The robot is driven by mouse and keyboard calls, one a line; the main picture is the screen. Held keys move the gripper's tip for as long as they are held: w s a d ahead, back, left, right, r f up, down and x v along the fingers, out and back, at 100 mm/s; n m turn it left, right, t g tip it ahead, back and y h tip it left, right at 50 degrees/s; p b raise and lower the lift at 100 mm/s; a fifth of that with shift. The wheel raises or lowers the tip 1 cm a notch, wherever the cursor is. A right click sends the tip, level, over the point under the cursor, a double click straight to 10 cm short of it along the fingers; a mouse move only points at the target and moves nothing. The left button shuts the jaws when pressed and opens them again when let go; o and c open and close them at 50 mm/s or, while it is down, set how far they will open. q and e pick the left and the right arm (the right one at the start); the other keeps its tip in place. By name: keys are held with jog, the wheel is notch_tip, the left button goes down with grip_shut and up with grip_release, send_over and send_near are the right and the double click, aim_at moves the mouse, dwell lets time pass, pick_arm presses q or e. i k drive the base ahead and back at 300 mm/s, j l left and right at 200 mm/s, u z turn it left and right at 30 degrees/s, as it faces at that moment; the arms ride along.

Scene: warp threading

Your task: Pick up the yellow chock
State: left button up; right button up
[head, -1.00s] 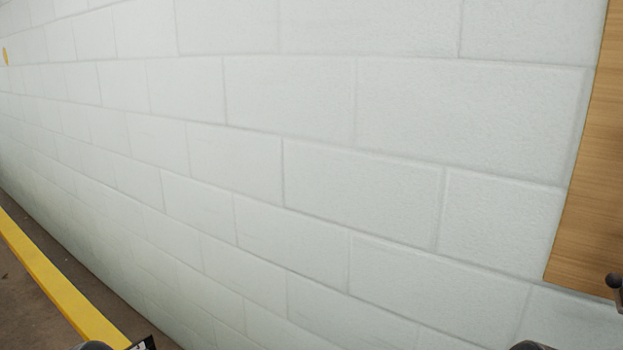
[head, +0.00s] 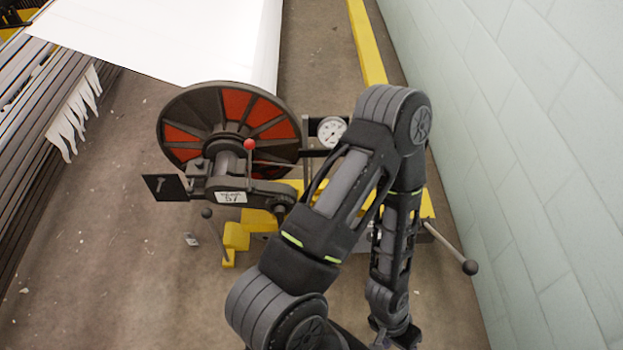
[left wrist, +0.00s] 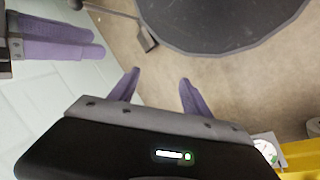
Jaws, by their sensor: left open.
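A yellow block that looks like the chock (head: 236,238) stands on the floor at the front left foot of the beam stand in the head view. My left arm reaches over the right of the stand and folds down. My left gripper (head: 395,338) is at the bottom edge, to the right of the block and apart from it. In the left wrist view its purple fingers (left wrist: 160,76) are open and empty. My right gripper (left wrist: 97,42) shows only in the left wrist view, its two purple fingers close together. The chock is not identifiable there.
The beam stand carries a dark red-panelled disc (head: 178,132), a red-knobbed lever (head: 250,145) and a gauge (head: 331,131). A ball-ended lever (head: 469,267) sticks out toward the pale block wall (head: 540,190). Floor to the left of the chock is mostly clear.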

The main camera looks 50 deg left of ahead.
aim_at(235, 239)
jog(key=u, duration=2.7)
jog(key=i+l+z, duration=0.35)
jog(key=i, duration=0.15)
jog(key=i+z, duration=0.35)
jog(key=i, duration=0.2)
